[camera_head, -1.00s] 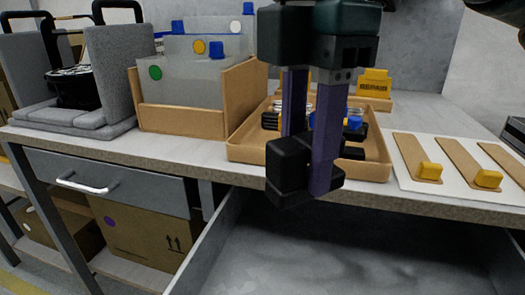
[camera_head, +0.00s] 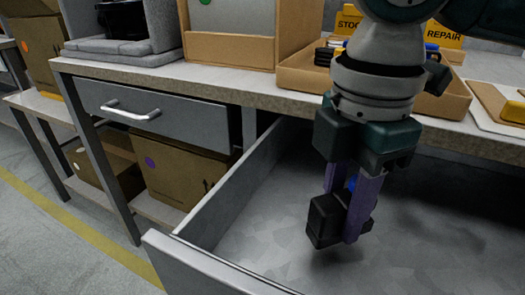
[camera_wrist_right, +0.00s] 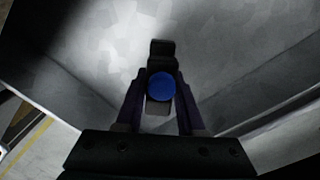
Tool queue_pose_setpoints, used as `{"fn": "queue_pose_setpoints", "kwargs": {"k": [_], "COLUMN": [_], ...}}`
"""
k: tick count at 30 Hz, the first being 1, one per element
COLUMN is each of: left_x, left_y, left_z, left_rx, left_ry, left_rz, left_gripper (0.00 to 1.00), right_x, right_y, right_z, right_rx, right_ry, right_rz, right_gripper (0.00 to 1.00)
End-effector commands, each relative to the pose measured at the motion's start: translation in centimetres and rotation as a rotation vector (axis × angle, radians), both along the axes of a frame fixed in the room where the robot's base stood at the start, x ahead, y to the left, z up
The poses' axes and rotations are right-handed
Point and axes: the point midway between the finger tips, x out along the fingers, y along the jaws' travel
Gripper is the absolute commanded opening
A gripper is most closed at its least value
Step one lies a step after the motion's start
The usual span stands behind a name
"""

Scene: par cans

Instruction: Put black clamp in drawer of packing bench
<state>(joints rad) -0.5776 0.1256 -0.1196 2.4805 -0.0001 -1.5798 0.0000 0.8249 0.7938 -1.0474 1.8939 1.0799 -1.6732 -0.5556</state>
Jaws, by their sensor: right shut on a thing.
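My right gripper (camera_head: 350,205) points down, its purple fingers shut on the black clamp (camera_head: 325,220). A blue round part of the clamp shows between the fingers. In the right wrist view the black clamp (camera_wrist_right: 160,50) sits between the fingertips with its blue disc (camera_wrist_right: 161,87) facing the camera. The open drawer (camera_head: 265,240) of the packing bench (camera_head: 190,75) is pulled out, and the clamp hangs over its grey interior. I cannot tell whether the clamp touches the drawer floor. My left gripper is not in view.
The drawer's left side wall (camera_head: 240,185) and front panel (camera_head: 200,265) border the opening. A closed drawer (camera_head: 165,112) with a handle is at the left. A wooden tray (camera_head: 450,100) with small items stands on the bench above. The visible drawer floor is bare.

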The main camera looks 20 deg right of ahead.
Motion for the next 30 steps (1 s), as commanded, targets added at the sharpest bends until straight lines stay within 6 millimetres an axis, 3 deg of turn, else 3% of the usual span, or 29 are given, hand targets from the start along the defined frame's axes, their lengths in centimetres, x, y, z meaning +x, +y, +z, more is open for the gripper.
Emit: {"fn": "queue_pose_setpoints", "kwargs": {"k": [1, 3, 15, 16, 23, 30], "left_x": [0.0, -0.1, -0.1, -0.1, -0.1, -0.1], "left_y": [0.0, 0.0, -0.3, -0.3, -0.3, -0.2], "left_z": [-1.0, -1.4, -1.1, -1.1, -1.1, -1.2], "left_rx": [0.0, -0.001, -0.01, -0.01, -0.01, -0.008], "left_ry": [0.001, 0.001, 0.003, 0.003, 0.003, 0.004], "left_rz": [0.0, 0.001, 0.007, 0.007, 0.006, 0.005], "left_gripper": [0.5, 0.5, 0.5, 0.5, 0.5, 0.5], "right_x": [0.0, 0.0, 0.0, 0.0, 0.0, 0.0], "right_y": [0.0, 0.0, 0.0, 0.0, 0.0, 0.0], "right_z": [-1.6, -2.5, -2.7, -2.7, -2.7, -2.7], "right_rx": [-0.001, -0.001, 0.0, 0.0, 0.0, 0.0], "right_ry": [0.002, 0.001, 0.0, -0.001, -0.001, -0.001], "right_rz": [-0.001, 0.0, 0.0, 0.0, 0.0, 0.0], "right_gripper": [0.0, 0.0, 0.0, 0.41, 0.67, 0.67]}}
